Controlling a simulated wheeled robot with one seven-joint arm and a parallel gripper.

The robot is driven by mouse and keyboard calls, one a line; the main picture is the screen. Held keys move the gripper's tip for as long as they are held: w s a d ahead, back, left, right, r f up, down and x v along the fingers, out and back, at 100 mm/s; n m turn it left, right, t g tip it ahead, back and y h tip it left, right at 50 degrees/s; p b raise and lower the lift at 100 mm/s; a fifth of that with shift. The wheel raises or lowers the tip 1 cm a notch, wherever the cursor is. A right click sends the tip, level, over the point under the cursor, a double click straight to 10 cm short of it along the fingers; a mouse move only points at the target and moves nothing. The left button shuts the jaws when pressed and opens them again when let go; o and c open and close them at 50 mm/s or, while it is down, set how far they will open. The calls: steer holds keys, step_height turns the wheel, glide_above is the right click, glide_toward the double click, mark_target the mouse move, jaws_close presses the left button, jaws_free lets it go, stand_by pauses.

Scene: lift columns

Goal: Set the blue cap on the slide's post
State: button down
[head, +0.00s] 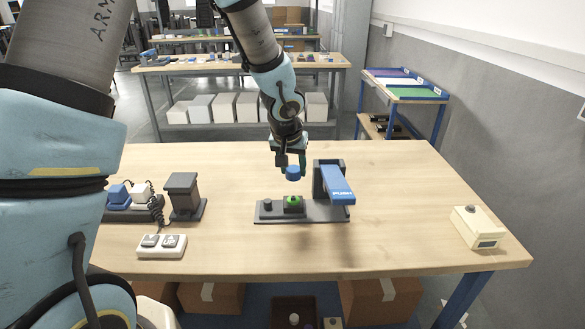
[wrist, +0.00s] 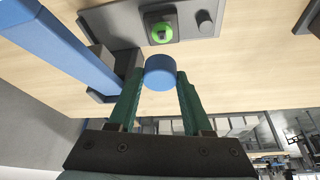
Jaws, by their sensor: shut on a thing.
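My gripper (head: 290,161) is shut on the blue cap (head: 293,173), a short cylinder held in the air above the bench. In the wrist view the cap (wrist: 160,73) sits between the green fingertips (wrist: 160,82). Below the cap is a grey base plate (head: 325,213) carrying a dark slide block (head: 293,207) with a green top and a small dark post (head: 293,199). The green top and post also show in the wrist view (wrist: 163,32), beyond the cap. The cap is apart from the post.
A blue lever marked PUSH (head: 338,185) stands on the plate's right, close to my gripper. A grey knob (head: 267,204) is at its left end. A dark stand (head: 184,196) and white switch box (head: 162,245) are left; a cream box (head: 478,228) is right.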

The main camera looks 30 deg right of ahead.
steer(key=b, duration=0.4)
glide_above(293, 198)
steer(key=shift+f, duration=2.25)
steer(key=shift+f+b, duration=0.6)
steer(key=shift+f, duration=0.1)
steer(key=shift+f+b, duration=0.7)
steer(key=shift+b, duration=0.45)
jaws_free()
stand_by(0.5)
steer(key=shift+r, duration=0.1)
steer(key=shift+r+p, duration=2.85)
steer(key=shift+r, duration=0.65)
